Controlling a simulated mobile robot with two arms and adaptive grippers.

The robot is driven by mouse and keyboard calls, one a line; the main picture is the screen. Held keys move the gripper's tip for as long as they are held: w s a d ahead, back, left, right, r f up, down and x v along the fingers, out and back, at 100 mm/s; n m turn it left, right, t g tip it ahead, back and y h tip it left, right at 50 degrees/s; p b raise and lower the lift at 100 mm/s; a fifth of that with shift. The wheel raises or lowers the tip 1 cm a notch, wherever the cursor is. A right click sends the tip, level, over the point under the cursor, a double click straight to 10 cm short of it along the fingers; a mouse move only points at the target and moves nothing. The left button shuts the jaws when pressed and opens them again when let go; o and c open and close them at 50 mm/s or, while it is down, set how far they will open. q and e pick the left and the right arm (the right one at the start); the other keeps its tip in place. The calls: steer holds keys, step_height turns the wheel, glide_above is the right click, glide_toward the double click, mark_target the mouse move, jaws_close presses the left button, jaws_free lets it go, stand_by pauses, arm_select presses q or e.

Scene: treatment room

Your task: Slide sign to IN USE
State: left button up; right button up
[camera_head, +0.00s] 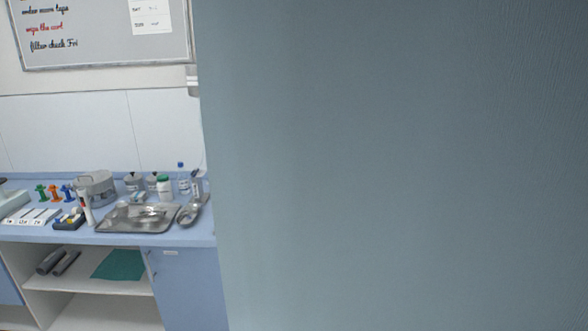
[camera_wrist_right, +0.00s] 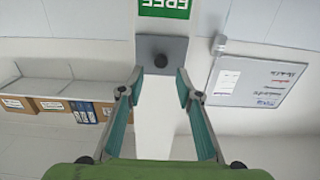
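In the right wrist view, which looks upside down, the sign shows a green field (camera_wrist_right: 164,8) with inverted white letters that look like FREE, cut by the top edge. Against it is a grey slider plate (camera_wrist_right: 174,47) with a dark round knob (camera_wrist_right: 159,60). My right gripper (camera_wrist_right: 160,82) is open and empty, its fingertips apart on either side of the plate's lower edge in the picture. The knob lies between and beyond the tips; contact does not show. The sign is not seen in the head view. My left gripper is in neither view.
In the head view a large blue-grey surface (camera_head: 400,170) blocks the right and middle. At left, a blue counter (camera_head: 120,239) holds a metal tray (camera_head: 112,226) and several supplies. A whiteboard (camera_wrist_right: 256,80) and shelf boxes (camera_wrist_right: 52,106) appear in the wrist view.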

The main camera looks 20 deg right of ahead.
mark_target(293, 172)
steer(key=p+x, duration=0.1)
steer(key=x, duration=0.3)
steer(key=shift+w, duration=0.35)
steer(key=shift+c, duration=0.4)
